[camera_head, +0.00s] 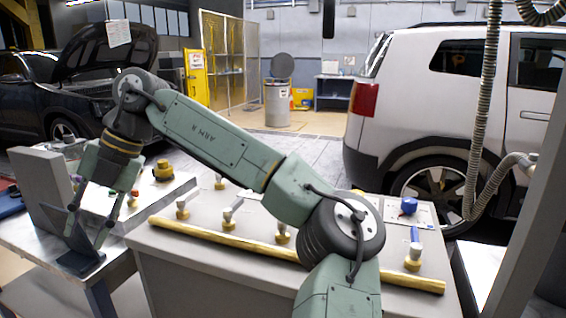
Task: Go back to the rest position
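My green arm stretches from the bottom right across the workbench (200,270) to the upper left, then bends down. My gripper (87,226) hangs at the left over a side table (35,225). Its two fingers are spread apart, with no object clearly held between them. A dark thin stand (80,263) is below and behind the fingertips; whether they touch it I cannot tell.
A grey upright panel (42,182) stands left of my gripper. A yellow cap (163,171) is right of it. The workbench has a yellow front rail (220,239), several small valve-like fittings and a blue knob (408,205). A ribbed hose (484,120) hangs at the right. A white car (430,90) stands behind.

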